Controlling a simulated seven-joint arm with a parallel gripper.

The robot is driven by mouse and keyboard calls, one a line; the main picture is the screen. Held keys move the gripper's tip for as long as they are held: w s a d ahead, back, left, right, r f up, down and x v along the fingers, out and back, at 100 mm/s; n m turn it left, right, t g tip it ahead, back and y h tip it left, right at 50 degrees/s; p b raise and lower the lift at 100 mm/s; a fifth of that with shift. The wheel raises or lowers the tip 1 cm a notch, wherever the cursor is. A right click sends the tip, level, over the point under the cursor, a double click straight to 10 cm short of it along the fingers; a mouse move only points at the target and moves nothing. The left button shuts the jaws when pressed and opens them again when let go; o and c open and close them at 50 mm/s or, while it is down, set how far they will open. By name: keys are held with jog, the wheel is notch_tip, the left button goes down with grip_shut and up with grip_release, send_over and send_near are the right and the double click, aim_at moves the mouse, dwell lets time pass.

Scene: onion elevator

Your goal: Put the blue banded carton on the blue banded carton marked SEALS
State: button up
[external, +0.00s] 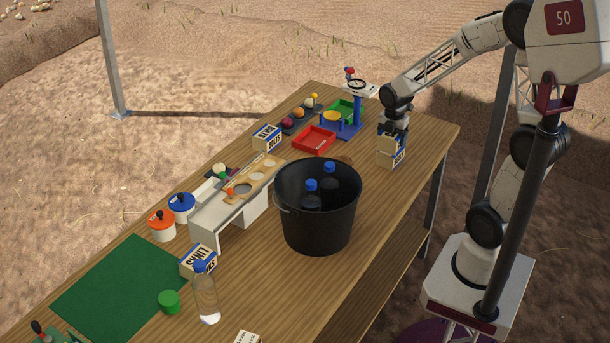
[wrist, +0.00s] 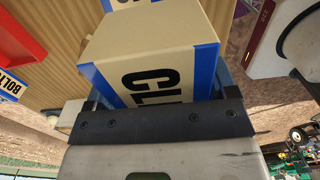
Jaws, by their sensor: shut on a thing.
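My gripper (external: 393,124) points down at the far right part of the table, shut on a cream blue banded carton (external: 389,143). In the wrist view this carton (wrist: 150,60) fills the middle, with black letters starting "CL" and the rest hidden by the gripper. Another blue banded carton (external: 399,158) shows just below and beside the held one; its marking is too small to read. A piece of a blue edged carton (wrist: 125,4) also shows at the top of the wrist view. I cannot tell whether the two cartons touch.
A black bucket (external: 318,230) with blue-capped bottles stands mid-table. A red tray (external: 314,139), a carton marked BOLTS (external: 267,137) and a blue stand (external: 349,126) lie left of my gripper. Another banded carton (external: 198,262) stands by a clear bottle (external: 207,297).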

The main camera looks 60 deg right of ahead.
jog(key=s, duration=1.1)
jog(key=shift+s+d+f, duration=0.25)
jog(key=shift+s+f, duration=0.1)
jog(key=shift+f, duration=0.1)
jog(key=shift+w, duration=0.15)
jog(key=w+d, duration=0.2)
jog(key=w, duration=0.2)
jog(key=w+d+f, duration=0.1)
jog(key=w+d, duration=0.1)
jog(key=w, duration=0.3)
jog(key=w+d, duration=0.3)
jog(key=w, duration=0.2)
jog(key=shift+w+f, duration=0.1)
jog(key=shift+f, duration=0.2)
jog(key=shift+f, duration=1.75)
jog(key=shift+f, duration=0.15)
jog(key=o, duration=1)
